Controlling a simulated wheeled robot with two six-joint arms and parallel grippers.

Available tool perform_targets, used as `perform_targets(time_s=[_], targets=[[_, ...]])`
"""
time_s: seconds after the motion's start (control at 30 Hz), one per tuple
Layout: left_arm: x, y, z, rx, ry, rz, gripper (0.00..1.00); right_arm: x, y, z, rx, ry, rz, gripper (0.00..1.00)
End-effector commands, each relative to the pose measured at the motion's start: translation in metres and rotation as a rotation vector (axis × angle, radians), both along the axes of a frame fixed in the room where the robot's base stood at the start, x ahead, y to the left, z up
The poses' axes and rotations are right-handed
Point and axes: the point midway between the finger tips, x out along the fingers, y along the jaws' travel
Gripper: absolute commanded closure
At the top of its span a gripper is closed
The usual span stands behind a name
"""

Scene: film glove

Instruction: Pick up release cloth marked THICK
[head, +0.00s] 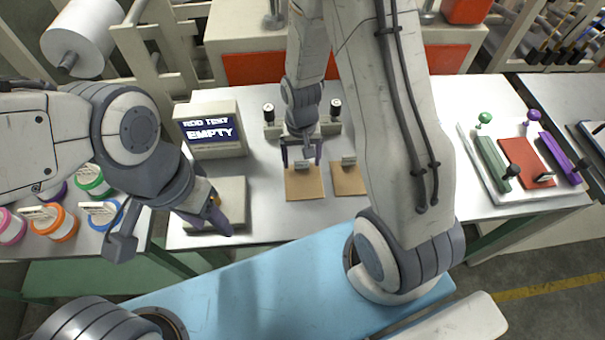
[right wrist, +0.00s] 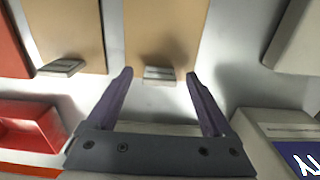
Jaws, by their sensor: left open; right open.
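Two tan cloth squares lie side by side on the grey table, the left one (head: 304,186) and the right one (head: 349,181). Each has a small grey tab at its far edge; no THICK marking is legible on either. My right gripper (head: 302,157) is open and empty over the far edge of the left square. In the right wrist view, that square (right wrist: 165,30) lies ahead and its tab (right wrist: 159,73) shows between the open fingertips. The other square (right wrist: 72,28) is beside it. My left gripper (head: 178,236) is open and empty at the table's left front.
A display box (head: 213,148) reading "ROD TEST EMPTY" stands left of the squares, with a grey block (head: 232,188) in front. A white tray (head: 484,187) with coloured slabs is at right. Spools (head: 60,222) sit at left. A blue surface (head: 250,285) is in front.

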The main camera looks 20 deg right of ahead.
Motion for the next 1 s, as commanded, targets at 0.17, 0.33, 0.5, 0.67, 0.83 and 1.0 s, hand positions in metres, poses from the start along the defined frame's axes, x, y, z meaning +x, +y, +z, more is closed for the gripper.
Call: perform_targets(time_s=[0.17, 0.33, 0.5, 0.67, 0.83, 1.0], targets=[[-0.0001, 0.0, 0.0011, 0.0, 0.0, 0.0, 0.5, 0.0001, -0.0003, -0.0123, 0.0, -0.001, 0.0, 0.15], [-0.0001, 0.0, 0.0009, 0.0, 0.0, 0.0, 0.5, 0.0003, -0.0004, -0.0126, 0.0, -0.002, 0.0, 0.15], [-0.0001, 0.0, 0.0008, 0.0, 0.0, 0.0, 0.5, 0.0003, -0.0004, -0.0125, -0.001, -0.002, 0.0, 0.65], [-0.0001, 0.0, 0.0009, 0.0, 0.0, 0.0, 0.5, 0.0003, -0.0003, -0.0123, 0.0, -0.002, 0.0, 1.0], [-0.0001, 0.0, 0.0008, 0.0, 0.0, 0.0, 0.5, 0.0003, -0.0003, -0.0121, 0.0, -0.002, 0.0, 1.0], [-0.0001, 0.0, -0.0002, 0.0, 0.0, 0.0, 0.5, 0.0007, -0.0003, -0.0067, 0.0, -0.003, 0.0, 1.0]])
